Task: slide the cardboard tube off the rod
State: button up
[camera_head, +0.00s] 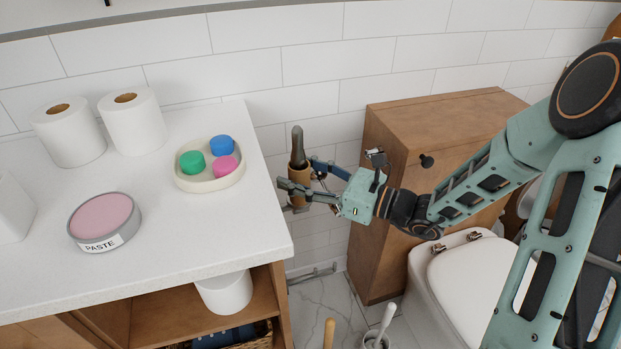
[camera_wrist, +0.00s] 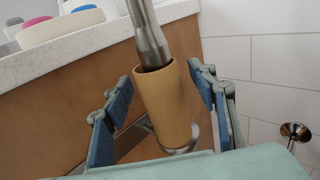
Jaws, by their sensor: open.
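The brown cardboard tube (camera_wrist: 167,105) sits around a metal rod (camera_wrist: 151,35) in the wrist view, and the rod comes out of its upper end. The tube (camera_head: 299,184) also shows in the head view, beside the right edge of the counter, with the dark rod tip (camera_head: 297,140) above it. My gripper (camera_wrist: 163,110) is open, with one blue-padded finger on each side of the tube. A gap shows between each finger and the tube. In the head view my gripper (camera_head: 300,184) reaches the tube from the right.
The white counter (camera_head: 150,260) holds two paper rolls (camera_head: 133,121), a paste tin (camera_head: 104,220) and a dish (camera_head: 208,183) with coloured caps. A wooden cabinet (camera_head: 430,135) stands to the right, with the toilet (camera_head: 470,280) in front. A white tiled wall (camera_head: 320,55) lies behind.

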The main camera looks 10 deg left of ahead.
jog(key=c, duration=1.2)
notch_tip(320, 180, up, 22)
jog(key=p, duration=2)
